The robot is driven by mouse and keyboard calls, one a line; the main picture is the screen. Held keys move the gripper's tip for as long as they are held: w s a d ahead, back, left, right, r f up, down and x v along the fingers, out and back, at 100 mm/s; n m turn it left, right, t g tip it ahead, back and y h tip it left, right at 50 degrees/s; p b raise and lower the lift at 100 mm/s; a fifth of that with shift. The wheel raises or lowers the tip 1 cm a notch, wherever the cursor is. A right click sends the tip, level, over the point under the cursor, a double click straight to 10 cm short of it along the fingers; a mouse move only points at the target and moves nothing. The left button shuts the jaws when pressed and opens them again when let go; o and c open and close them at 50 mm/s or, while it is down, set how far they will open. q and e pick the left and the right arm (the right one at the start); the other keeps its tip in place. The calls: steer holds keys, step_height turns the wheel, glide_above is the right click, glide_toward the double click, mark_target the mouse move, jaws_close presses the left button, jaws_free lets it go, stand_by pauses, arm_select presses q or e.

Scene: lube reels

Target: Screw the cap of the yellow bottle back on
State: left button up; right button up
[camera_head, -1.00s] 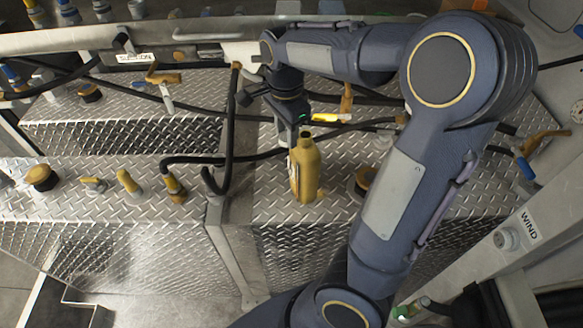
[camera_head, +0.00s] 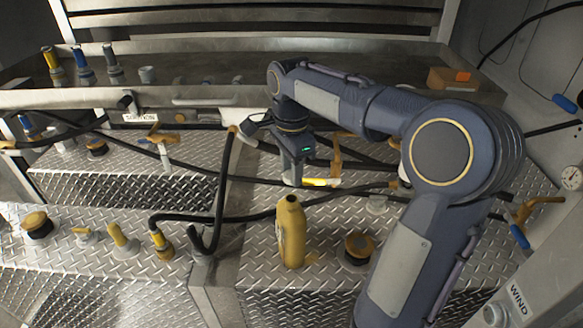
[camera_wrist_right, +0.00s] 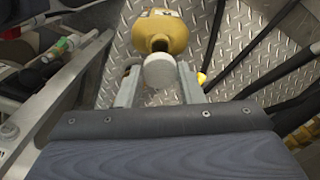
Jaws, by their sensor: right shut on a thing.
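The yellow bottle (camera_head: 291,235) stands upright on the diamond-plate deck, with no cap on its neck. My right gripper (camera_head: 298,182) is just above and behind the bottle's neck in the head view. In the right wrist view, the gripper (camera_wrist_right: 160,82) is shut on a round pale cap (camera_wrist_right: 160,70), held between its two fingers. The yellow bottle (camera_wrist_right: 161,33) shows just beyond the cap there; whether they touch is unclear. My left gripper is not in view.
Black hoses (camera_head: 220,190) run across the deck behind and left of the bottle. A yellow-topped fitting (camera_head: 360,246) stands close to the bottle's right. Several yellow fittings are at the left (camera_head: 122,240). A metal tray edge (camera_head: 200,97) runs along the back.

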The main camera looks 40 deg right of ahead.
steer(key=shift+f+b, duration=1.85)
steer(key=shift+f, duration=1.05)
steer(key=shift+p, duration=0.3)
steer(key=shift+f+b, duration=0.35)
steer(key=shift+f, duration=0.2)
steer(key=m+p, duration=0.1)
steer(key=m, duration=0.1)
steer(key=shift+r+m, duration=0.1)
steer(key=shift+m, duration=0.2)
steer(key=m, duration=0.2)
steer(key=shift+m, duration=0.3)
